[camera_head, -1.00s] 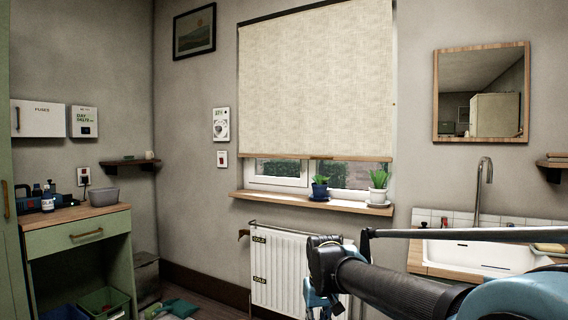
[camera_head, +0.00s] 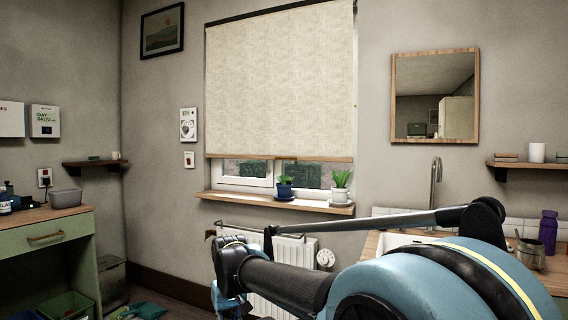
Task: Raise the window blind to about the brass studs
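The window blind (camera_head: 280,85) is a cream woven roller blind. It covers most of the window, and its wooden bottom bar (camera_head: 310,159) hangs a little above the sill. A small tab shows at the middle of the bar. The brass studs are too small to make out surely on the window's sides. My gripper (camera_head: 228,302) is low in the picture, in front of the radiator and below the sill, well apart from the blind. It is seen from behind along my arm, so its fingers are mostly hidden and nothing held is visible.
Two potted plants, one in a blue pot (camera_head: 284,187) and one in a white pot (camera_head: 340,195), stand on the wooden sill (camera_head: 240,199) under the blind. A radiator (camera_head: 300,258) is below. A mirror (camera_head: 435,96) and a sink area are at right, a green cabinet (camera_head: 50,255) at left.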

